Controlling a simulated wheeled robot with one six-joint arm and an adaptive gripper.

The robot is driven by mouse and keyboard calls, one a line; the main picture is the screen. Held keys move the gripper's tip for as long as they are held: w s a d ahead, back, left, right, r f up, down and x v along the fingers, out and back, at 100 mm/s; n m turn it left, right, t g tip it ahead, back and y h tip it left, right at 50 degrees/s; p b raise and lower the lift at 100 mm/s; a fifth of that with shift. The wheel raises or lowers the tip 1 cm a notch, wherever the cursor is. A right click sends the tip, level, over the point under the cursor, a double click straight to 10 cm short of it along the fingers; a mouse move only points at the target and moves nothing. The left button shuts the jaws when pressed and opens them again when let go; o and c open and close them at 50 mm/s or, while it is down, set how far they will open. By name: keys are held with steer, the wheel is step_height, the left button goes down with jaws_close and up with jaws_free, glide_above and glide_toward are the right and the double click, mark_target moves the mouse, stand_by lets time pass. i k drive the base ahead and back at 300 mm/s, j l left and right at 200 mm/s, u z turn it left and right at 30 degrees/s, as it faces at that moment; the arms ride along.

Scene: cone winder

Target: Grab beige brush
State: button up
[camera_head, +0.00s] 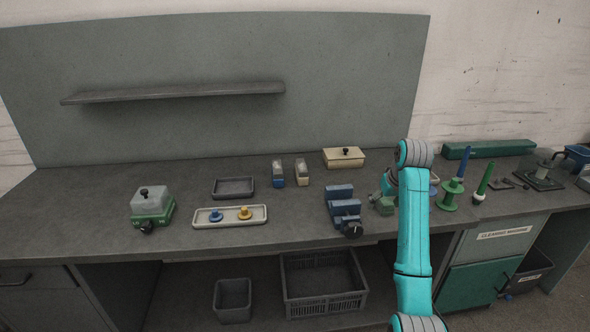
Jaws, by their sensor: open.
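A small upright block with a beige lower part and a grey top, which looks like the beige brush (302,173), stands on the grey bench near its middle. A similar block with a blue base (278,174) stands just to its left, a small gap apart. My teal arm reaches up from the lower right. My gripper (377,196) is small and partly hidden by the arm's wrist, over the bench to the right of the blue vise. It is open, well to the right of the beige brush and apart from it.
A blue vise (343,210) stands between my gripper and the brush. A beige lidded box (344,157) is behind. A pale tray (230,216) with blue and yellow knobbed pieces and a dark tray (234,187) lie left. Green spools and blue and green cones stand right.

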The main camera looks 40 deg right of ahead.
mark_target(301, 168)
steer(key=i, duration=1.3)
